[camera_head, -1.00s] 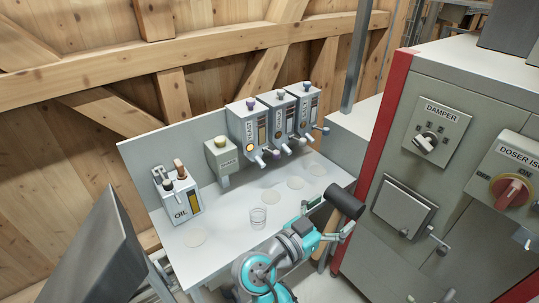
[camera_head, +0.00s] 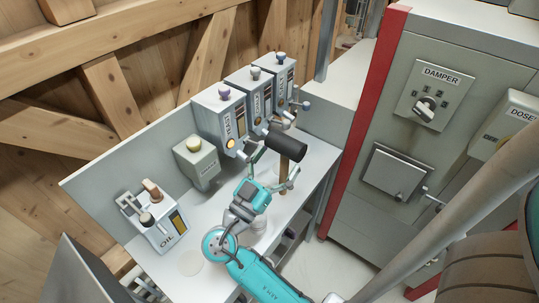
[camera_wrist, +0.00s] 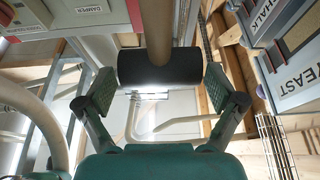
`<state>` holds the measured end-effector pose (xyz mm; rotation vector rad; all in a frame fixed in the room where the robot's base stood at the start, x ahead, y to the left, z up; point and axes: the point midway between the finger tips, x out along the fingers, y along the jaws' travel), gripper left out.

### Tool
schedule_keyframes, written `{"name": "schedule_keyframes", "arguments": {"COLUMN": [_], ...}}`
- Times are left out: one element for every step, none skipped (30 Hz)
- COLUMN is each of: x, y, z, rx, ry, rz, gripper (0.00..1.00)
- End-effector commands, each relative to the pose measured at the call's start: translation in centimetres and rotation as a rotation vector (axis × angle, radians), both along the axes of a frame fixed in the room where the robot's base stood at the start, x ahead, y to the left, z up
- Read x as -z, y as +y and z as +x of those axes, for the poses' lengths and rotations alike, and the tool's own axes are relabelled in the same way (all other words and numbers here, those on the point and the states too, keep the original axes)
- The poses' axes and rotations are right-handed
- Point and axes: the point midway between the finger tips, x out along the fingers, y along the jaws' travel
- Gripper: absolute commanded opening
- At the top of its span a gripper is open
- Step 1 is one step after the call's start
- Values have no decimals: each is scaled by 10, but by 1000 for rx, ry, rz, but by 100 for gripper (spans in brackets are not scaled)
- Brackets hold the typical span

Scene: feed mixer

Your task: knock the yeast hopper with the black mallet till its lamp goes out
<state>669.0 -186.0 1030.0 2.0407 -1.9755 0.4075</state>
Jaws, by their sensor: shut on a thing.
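The yeast hopper (camera_head: 222,112) is the grey box at the left end of a row of three on the white bench's back panel. It has a purple knob, and its amber lamp (camera_head: 241,143) looks lit. Its label side also shows at the right edge of the wrist view (camera_wrist: 292,75). The black mallet (camera_head: 287,147) has a thick dark head and a brown handle. My gripper (camera_head: 275,169) is shut on it, with the head in front of the hopper row, right of the yeast hopper. In the wrist view the head (camera_wrist: 160,68) lies between the fingers.
Two similar hoppers (camera_head: 262,95) stand right of the yeast one. A small grey box with a yellow knob (camera_head: 197,162) and an oil unit (camera_head: 160,225) stand to the left. A grey cabinet (camera_head: 375,130) with a red edge and a damper switch is on the right.

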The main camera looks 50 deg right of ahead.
Motion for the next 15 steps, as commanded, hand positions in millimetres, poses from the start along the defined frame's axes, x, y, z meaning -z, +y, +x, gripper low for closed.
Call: {"name": "schedule_keyframes", "arguments": {"x": [-1,-1,-1,-1,-1,-1,-1,-1,-1,-1,-1,-1,-1,-1,-1], "y": [0,0,0,0,0,1,1,1,1,1,1,1,1,1,2], "z": [2,3,5,8,10,14,16,19,23,26,29,33,36,39,43], "rx": [1,0,0,0,0,0,0,0,0,0,0,0,0,0,0], "ry": [-1,-2,-2,-2,-2,-2,-2,-2,-2,-2,-2,-2,-2,-2,-2], "rz": [-2,-2,-2,-2,-2,-2,-1,-1,-1,-1,-1,-1,-1,-1,-1], "gripper": [55,55,55,55,55,55,55,55,55,55,55,55,55,55,55]}}
